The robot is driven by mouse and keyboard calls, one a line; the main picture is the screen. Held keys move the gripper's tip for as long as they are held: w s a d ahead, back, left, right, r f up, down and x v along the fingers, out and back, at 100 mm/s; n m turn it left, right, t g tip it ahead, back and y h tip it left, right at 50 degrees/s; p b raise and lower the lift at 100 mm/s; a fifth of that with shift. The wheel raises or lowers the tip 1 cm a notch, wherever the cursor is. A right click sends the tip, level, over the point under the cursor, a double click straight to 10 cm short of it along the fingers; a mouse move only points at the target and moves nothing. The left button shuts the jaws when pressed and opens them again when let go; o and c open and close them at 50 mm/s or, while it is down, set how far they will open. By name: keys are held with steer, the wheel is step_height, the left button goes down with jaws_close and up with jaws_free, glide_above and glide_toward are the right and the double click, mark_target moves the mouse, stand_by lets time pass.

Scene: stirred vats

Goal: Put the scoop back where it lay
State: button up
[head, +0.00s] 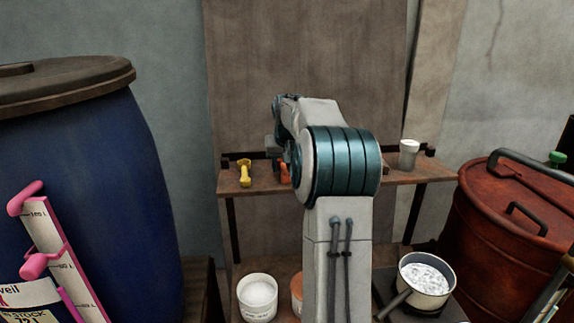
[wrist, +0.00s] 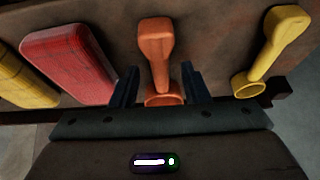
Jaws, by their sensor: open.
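An orange scoop (wrist: 155,50) appears to lie on the brown shelf in the wrist view, its round bowl close to my gripper (wrist: 160,70). The two dark fingers are apart, one on each side of the scoop, with a gap to it. In the head view only a bit of the orange scoop (head: 285,176) shows, beside my arm, which hides most of it and my gripper. A yellow scoop (wrist: 268,55) lies to its right in the wrist view, and left of it in the head view (head: 245,174).
A red block-like thing (wrist: 68,62) and a ribbed yellow thing (wrist: 22,85) lie left in the wrist view. A white cup (head: 409,155) stands on the shelf (head: 420,177). Below are a white tub (head: 257,308) and a pot (head: 424,296). A blue barrel (head: 90,170) and red drum (head: 500,235) flank them.

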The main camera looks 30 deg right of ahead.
steer(key=v, duration=1.3)
steer(key=shift+r+b, duration=0.35)
steer(key=shift+b, duration=0.1)
steer(key=shift+s, duration=0.25)
